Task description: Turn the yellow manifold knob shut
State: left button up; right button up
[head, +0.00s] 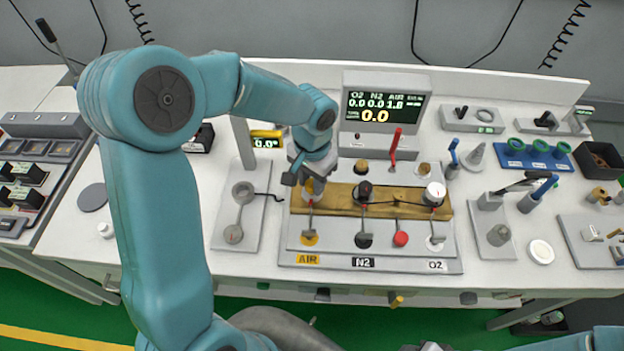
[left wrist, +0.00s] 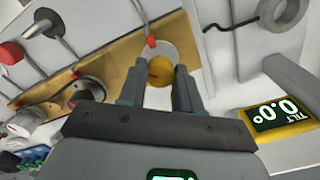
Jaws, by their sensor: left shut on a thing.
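The yellow manifold knob (head: 310,188) sits at the left end of the brass-coloured manifold bar (head: 335,197), above the AIR label. It is largely hidden by my gripper in the head view. A black knob (head: 364,190) and a white knob (head: 434,194) stand further right on the bar. My right gripper is barely visible at the bottom edge.
A gauge display (head: 385,105) stands behind the manifold, with a red lever (head: 395,146) in front of it. A yellow tilt readout (left wrist: 276,114) showing 0.0 is close beside my left gripper. Grey fittings (head: 238,214) lie left; tools and a blue tray (head: 532,155) lie right.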

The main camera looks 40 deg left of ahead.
aim_at(312, 183)
pick_arm(q)
jog(key=m, duration=0.4)
jog(key=shift+w+r+m, duration=0.1)
jog(key=shift+r+m, duration=0.05)
jog(key=shift+m, duration=0.15)
jog(key=m, duration=0.4)
jog(key=shift+m, duration=0.3)
jog(key=o, duration=1)
jog(key=shift+o, duration=0.2)
notch_tip(312, 183, up, 16)
jog(key=shift+r, duration=0.15)
